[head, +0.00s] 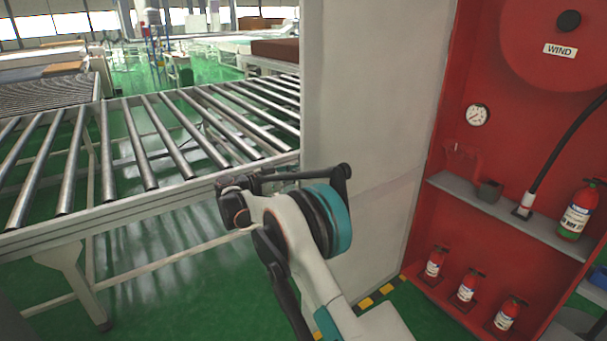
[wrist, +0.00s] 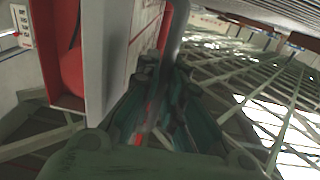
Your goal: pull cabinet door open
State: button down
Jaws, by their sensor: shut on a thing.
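The cabinet door (head: 370,120) is a pale grey panel standing swung out at the left of the red cabinet (head: 450,150). In the wrist view its edge (wrist: 107,55) and its outer face with red markings (wrist: 142,35) show left of my gripper (wrist: 165,85). My gripper's dark fingers are shut on a grey bar-like door handle (wrist: 178,25), which runs up from between them. The exact contact is partly hidden by the fingers. In the head view my wrist is at the door's left edge, and the fingertips cannot be made out.
The open cabinet holds several fire extinguishers (head: 577,210), a gauge (head: 477,115), a hose reel (head: 565,40) and a shelf (head: 510,212). A roller conveyor (head: 150,150) stands close at the left. Green floor (head: 180,270) shows below it.

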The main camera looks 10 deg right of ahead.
jog(key=shift+a, duration=0.3)
jog(key=c, duration=2)
grip_release()
jog(key=shift+a, duration=0.1)
jog(key=v, duration=1.2)
